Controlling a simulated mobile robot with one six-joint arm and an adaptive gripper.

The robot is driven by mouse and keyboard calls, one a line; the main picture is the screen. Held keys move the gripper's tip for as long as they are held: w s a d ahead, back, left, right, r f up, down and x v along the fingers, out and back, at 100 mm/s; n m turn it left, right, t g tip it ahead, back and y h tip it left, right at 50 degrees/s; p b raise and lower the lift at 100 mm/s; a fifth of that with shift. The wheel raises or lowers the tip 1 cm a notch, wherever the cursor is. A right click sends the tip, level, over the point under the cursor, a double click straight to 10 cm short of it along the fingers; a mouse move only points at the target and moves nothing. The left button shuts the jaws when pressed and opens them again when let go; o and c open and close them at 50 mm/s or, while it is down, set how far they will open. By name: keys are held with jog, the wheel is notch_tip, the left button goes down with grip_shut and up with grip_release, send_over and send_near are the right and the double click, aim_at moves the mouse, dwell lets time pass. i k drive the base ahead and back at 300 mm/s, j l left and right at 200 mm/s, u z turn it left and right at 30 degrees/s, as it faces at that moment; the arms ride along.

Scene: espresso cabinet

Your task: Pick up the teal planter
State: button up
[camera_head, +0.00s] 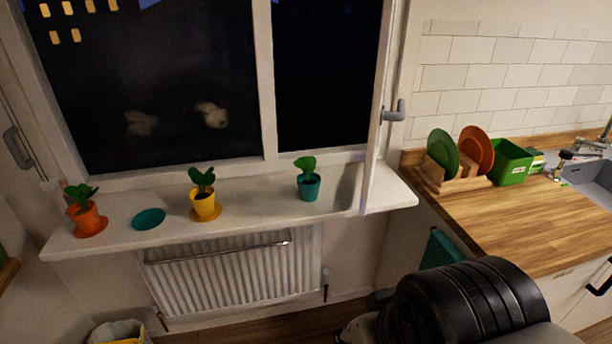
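The teal planter (309,187) stands upright on the white windowsill (255,208), right of its middle, with a small green plant (305,164) in it. No saucer shows under it. An empty teal saucer (148,219) lies on the sill further left, between an orange planter and a yellow planter. My arm's black link shows at the bottom right, well apart from the planter. My gripper's fingers are not in view.
The yellow planter (205,206) and orange planter (87,219) stand on saucers on the sill. The opened window sash with its handle (394,111) juts over the sill, right of the teal planter. A radiator (228,272) hangs below. A wooden counter (520,222) holds a plate rack and green box (511,163).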

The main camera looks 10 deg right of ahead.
aim_at(309, 182)
jog(key=i+l, duration=0.1)
jog(key=i, duration=0.4)
jog(key=i+l, duration=0.1)
jog(key=i, duration=0.45)
jog(key=i+l, duration=0.1)
jog(key=i, duration=0.4)
